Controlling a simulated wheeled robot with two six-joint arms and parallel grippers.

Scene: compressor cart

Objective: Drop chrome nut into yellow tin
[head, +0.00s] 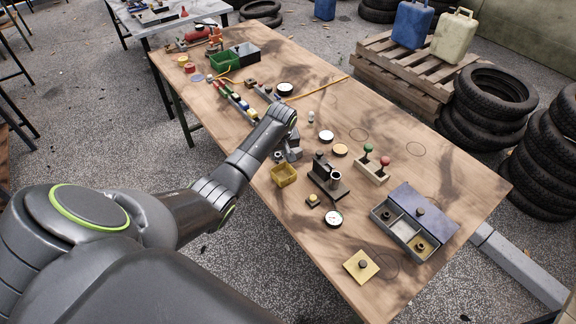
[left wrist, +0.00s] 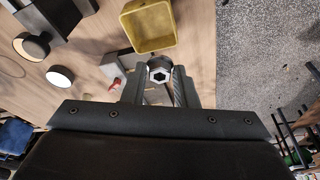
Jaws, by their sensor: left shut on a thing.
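The yellow tin (head: 284,176) is a small open square box on the wooden table, just in front of my left gripper (head: 287,152). In the left wrist view the tin (left wrist: 127,22) lies just beyond the fingertips, and its inside looks empty. My left gripper (left wrist: 158,84) is shut on the chrome nut (left wrist: 160,73), a shiny hex piece with a dark hole, held between the two fingers. The nut is beside the tin's near edge in that view, not inside it. In the head view I cannot make the nut out clearly. My right gripper is not in view.
A dark metal fixture (head: 330,178) stands right of the tin. A grey compartment box (head: 397,232) with a blue lid lies at the front right. White round lids (head: 326,137), a dial gauge (head: 332,218) and a knob block (head: 371,172) are nearby. A green bin (head: 225,62) stands far back.

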